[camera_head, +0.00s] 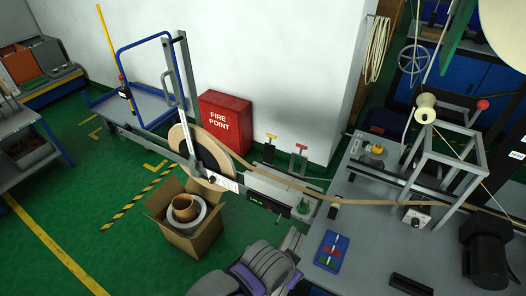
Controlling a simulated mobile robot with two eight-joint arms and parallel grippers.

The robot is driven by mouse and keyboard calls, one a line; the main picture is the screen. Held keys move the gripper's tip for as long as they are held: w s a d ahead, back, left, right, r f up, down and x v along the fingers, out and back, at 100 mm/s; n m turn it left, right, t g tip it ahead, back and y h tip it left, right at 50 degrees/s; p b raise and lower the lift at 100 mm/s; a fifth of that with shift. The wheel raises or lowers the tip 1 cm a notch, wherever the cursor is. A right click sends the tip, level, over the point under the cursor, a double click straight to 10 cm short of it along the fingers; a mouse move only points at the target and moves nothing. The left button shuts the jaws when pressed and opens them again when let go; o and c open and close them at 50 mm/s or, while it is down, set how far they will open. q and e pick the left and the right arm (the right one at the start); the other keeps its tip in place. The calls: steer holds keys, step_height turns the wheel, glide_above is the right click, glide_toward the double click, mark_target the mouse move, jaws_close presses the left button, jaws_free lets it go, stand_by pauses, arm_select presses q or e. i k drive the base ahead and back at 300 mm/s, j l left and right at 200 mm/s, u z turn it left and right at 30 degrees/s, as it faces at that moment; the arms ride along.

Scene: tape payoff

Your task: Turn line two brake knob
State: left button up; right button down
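A white box with a dark round knob (417,217) stands on the grey bench, under the metal frame at the right. A small green knob (303,207) sits on a grey plate at the end of the tape machine. A small black knob (211,180) is on the machine's rail by the big reel. Their labels are too small to read, so I cannot tell which is line two's brake knob. My arm with purple bands, seemingly the left, shows at the bottom centre, apart from these knobs. Its fingers (292,242) are not clear. My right gripper is not in view.
The tan tape reel (181,142) feeds a strip across to the grey bench (370,245). An open cardboard box (160,205) with rolls stands on the green floor. A red fire point box (225,122) is by the wall. The floor at left is partly clear.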

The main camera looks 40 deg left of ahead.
mark_target(211, 179)
steer(key=u, duration=2)
steer(key=k+j+z, duration=0.35)
steer(key=k+z, duration=0.15)
steer(key=i+j+u, duration=0.3)
steer(key=u, duration=0.2)
steer(key=i+j+u, duration=0.15)
steer(key=i+u, duration=0.35)
steer(key=k+j, duration=0.05)
steer(key=k, duration=0.05)
